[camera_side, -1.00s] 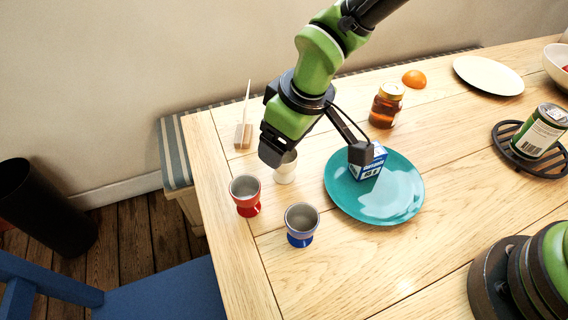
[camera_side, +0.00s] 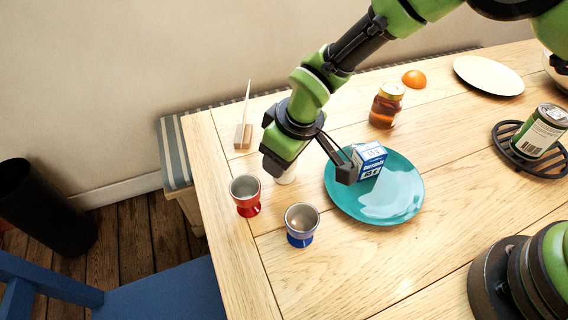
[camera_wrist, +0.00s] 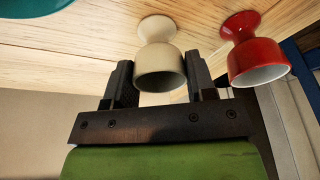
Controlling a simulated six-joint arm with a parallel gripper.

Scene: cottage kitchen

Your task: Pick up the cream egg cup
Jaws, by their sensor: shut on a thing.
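The cream egg cup (camera_wrist: 159,65) stands on the wooden table in the wrist view, its cup part between the two fingers of my gripper (camera_wrist: 158,82). My gripper is shut on it. In the side view my gripper (camera_side: 284,168) hides most of the cream egg cup, and only a pale bit of its lower part (camera_side: 287,177) shows under the jaws. From these views I cannot tell whether its base is off the table.
A red egg cup (camera_side: 246,196) stands close by at the left; it also shows in the wrist view (camera_wrist: 256,62). A blue egg cup (camera_side: 301,224) stands in front. A teal plate (camera_side: 400,205) with a currants box (camera_side: 369,160) is at the right. A wooden holder (camera_side: 243,136) and honey jar (camera_side: 386,106) stand behind.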

